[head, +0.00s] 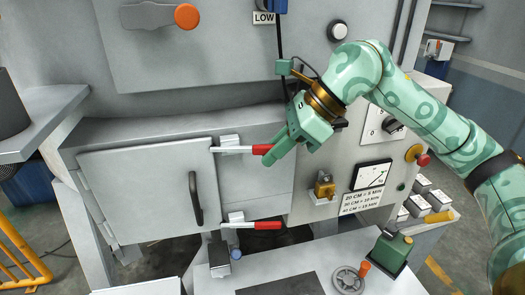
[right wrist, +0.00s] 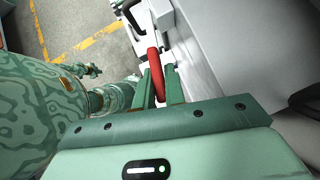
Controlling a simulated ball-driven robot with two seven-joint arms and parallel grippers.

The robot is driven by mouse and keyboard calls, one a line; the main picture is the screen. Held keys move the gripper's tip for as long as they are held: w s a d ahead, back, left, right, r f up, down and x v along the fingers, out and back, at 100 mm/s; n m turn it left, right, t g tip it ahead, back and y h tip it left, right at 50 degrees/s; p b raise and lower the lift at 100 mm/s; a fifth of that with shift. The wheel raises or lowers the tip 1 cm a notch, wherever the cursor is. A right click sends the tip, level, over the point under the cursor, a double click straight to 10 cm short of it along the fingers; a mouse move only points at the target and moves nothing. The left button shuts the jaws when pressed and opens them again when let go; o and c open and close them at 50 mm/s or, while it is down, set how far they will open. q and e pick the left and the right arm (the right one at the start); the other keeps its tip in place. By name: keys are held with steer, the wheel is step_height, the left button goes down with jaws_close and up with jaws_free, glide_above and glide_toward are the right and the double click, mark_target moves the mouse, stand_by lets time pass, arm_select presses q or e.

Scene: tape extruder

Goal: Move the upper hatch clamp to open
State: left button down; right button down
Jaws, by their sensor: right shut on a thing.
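The upper hatch clamp (head: 232,149) is at the upper right corner of the grey hatch door (head: 150,188) in the head view. Its bar lies level and its red handle (head: 262,149) points right. My right gripper (head: 272,157) is at the handle's right end, with its fingers partly over it. In the right wrist view the two green fingers (right wrist: 162,85) are shut around the red handle (right wrist: 155,72), which stands between them. The lower hatch clamp (head: 235,222) has a red handle (head: 267,225) that also points right. My left gripper is not in view.
A black door handle (head: 196,201) sits left of the clamps. A brass-coloured padlock (head: 325,187) and a gauge (head: 374,173) are on the panel to the right. A bench with a green device (head: 391,250) and a handwheel (head: 348,279) stands below.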

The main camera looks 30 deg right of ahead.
stand_by(0.5)
steer(key=shift+s+a+m+t+h+b, duration=0.35)
steer(key=shift+s+m+t, duration=0.15)
steer(key=shift+m, duration=0.4)
steer(key=shift+s+a+m+t+h+b, duration=0.3)
steer(key=shift+s+m+t, duration=0.2)
steer(key=shift+m, duration=0.4)
steer(key=shift+w, duration=0.1)
steer(key=shift+s+a+m+t+h+p, duration=0.2)
steer(key=shift+s+a+m+t+h, duration=0.3)
steer(key=shift+m, duration=0.4)
steer(key=shift+s+a+m+t+h+p, duration=0.15)
steer(key=shift+s+a+m+t+h, duration=0.1)
steer(key=shift+a+m+h, duration=0.5)
steer(key=shift+d, duration=0.1)
